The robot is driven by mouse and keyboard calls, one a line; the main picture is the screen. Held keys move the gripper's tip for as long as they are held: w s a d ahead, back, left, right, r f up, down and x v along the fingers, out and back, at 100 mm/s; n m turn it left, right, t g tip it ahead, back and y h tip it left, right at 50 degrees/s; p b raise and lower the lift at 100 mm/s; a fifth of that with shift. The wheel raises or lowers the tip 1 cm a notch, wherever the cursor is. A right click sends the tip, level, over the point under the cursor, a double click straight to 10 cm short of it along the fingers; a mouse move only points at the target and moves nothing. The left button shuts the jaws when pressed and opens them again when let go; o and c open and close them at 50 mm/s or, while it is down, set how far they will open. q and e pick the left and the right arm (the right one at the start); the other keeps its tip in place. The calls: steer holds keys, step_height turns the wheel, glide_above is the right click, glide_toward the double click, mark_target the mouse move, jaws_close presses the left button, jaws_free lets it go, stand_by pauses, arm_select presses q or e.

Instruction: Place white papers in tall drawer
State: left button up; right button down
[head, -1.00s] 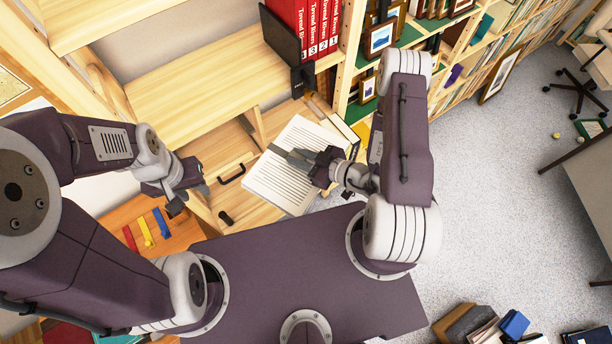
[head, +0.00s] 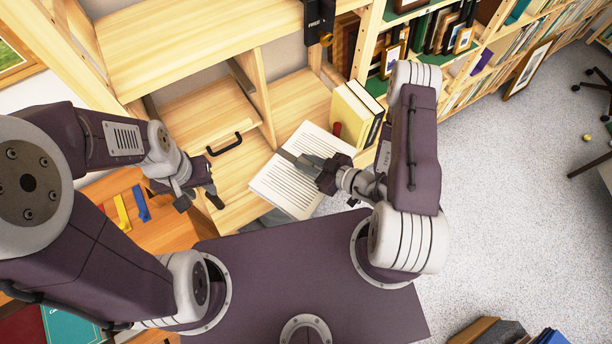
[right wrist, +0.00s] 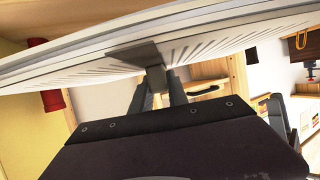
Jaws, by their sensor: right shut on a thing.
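The white papers (head: 290,190), a printed stack, are held tilted by my right gripper (head: 293,157) in the head view. In the right wrist view the stack (right wrist: 215,45) spans the top, pinched between the fingers (right wrist: 155,70). The wooden drawer front with a black handle (head: 224,145) is left of the papers; the papers are apart from it. I cannot tell how far the drawer is open. The handle also shows in the right wrist view (right wrist: 205,91). My left gripper (head: 200,200) is empty, its fingers apart, below and left of the handle.
Yellow books (head: 352,112) and a red object (head: 337,129) stand on the wooden surface beyond the papers. A bookcase (head: 470,60) runs along the back right. An orange wooden surface (head: 150,228) with coloured strips is below my left gripper. Grey floor (head: 510,190) is open at right.

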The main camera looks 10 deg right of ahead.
steer(key=shift+s+d+f, duration=0.1)
steer(key=shift+f, duration=2.6)
steer(key=shift+f, duration=0.15)
steer(key=c, duration=1.3)
jaws_free()
